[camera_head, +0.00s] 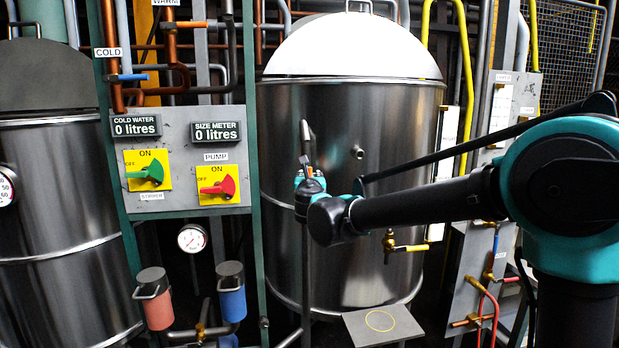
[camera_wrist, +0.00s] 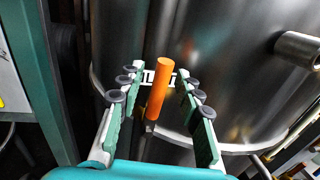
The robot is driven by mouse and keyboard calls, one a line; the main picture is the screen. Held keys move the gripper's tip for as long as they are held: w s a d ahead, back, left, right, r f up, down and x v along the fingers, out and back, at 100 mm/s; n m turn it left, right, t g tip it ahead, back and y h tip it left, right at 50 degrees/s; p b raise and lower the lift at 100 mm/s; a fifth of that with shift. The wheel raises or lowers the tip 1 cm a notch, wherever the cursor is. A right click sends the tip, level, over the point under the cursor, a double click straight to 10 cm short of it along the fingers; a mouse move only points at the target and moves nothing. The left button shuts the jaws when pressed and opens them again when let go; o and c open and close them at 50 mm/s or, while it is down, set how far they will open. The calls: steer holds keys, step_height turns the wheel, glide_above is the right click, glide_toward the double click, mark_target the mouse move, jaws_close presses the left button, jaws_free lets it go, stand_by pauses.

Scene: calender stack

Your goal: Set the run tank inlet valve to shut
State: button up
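In the wrist view, an orange lever handle (camera_wrist: 160,88) stands up between the two fingers of my gripper (camera_wrist: 157,87). The fingers are open, with a gap on both sides of the handle. A white label (camera_wrist: 150,77) lies behind the handle, partly covered by it, and its text cannot be read. In the head view, my gripper (camera_head: 307,170) is in front of the steel tank (camera_head: 345,270), at a thin vertical pipe (camera_head: 305,265). The valve body is mostly hidden there by my gripper and wrist.
A panel (camera_head: 190,125) with a green switch (camera_head: 146,172) and a red switch (camera_head: 218,188) stands left of my gripper. A metal stub (camera_head: 357,152) sticks out of the tank to the right. A brass tap with yellow handle (camera_head: 408,247) sits lower right.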

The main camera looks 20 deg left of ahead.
jaws_close()
steer(key=shift+d, duration=0.1)
stand_by(0.4)
steer(key=w+d+m, duration=0.1)
steer(key=m, duration=0.1)
steer(key=w+d+f+m+g, duration=0.1)
steer(key=d+m, duration=0.1)
steer(key=m, duration=0.1)
steer(key=w+d+f+m+g, duration=0.1)
steer(key=d+m, duration=0.1)
steer(key=m, duration=0.1)
steer(key=shift+f, duration=0.25)
steer(key=m, duration=0.1)
steer(key=d+f+m, duration=0.1)
steer(key=shift+w+f+m+g+y, duration=0.3)
steer(key=shift+w+y, duration=0.05)
steer(key=shift+y, duration=0.05)
steer(key=shift+w+d+f+m, duration=0.1)
steer(key=shift+d+f+m, duration=0.05)
steer(key=shift+f+m, duration=0.35)
steer(key=shift+w+d+f+m, duration=0.15)
steer(key=shift+f+m, duration=0.2)
steer(key=shift+m, duration=0.25)
steer(key=shift+d+f+m+g+y, duration=0.15)
steer(key=shift+f+m+g+y, duration=0.45)
steer(key=shift+f+m, duration=0.8)
